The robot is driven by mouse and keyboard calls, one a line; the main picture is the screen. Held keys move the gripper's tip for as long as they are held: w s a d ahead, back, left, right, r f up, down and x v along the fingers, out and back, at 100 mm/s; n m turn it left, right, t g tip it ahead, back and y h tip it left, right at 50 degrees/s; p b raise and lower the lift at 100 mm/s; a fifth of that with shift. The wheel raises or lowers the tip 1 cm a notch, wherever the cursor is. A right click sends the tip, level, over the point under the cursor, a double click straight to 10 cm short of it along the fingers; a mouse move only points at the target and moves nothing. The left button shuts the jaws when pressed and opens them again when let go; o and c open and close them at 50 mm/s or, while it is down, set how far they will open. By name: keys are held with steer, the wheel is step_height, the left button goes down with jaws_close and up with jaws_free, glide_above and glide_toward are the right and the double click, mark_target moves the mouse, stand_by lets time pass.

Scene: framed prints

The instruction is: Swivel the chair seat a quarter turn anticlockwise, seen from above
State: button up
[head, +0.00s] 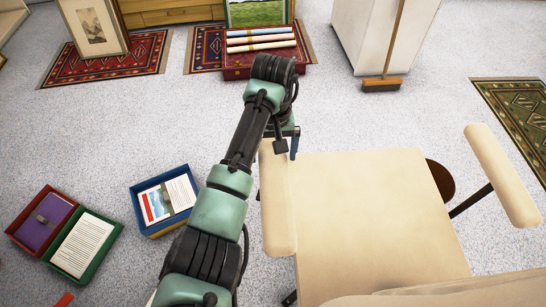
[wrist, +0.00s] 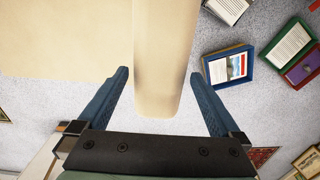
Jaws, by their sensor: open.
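The cream chair's seat (head: 375,215) fills the lower right of the head view, its backrest edge (head: 460,290) nearest me. Its left armrest (head: 278,215) runs away from me; the right armrest (head: 502,175) stands on a dark bracket. My gripper (head: 288,138) is at the far end of the left armrest, partly hidden by my arm. In the wrist view my gripper (wrist: 160,76) is open, one blue finger on each side of the armrest end (wrist: 163,70), with visible gaps on both sides. The seat (wrist: 60,40) also shows there. Whether the fingers reach down to armrest height is unclear.
Left of my arm lie a blue box (head: 165,200) with prints, a green box (head: 85,245) and a red box (head: 45,220). A broom (head: 383,80) leans on a white cabinet (head: 385,35) behind.

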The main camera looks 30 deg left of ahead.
steer(key=shift+f, duration=0.9)
steer(key=shift+c, duration=0.3)
jaws_close()
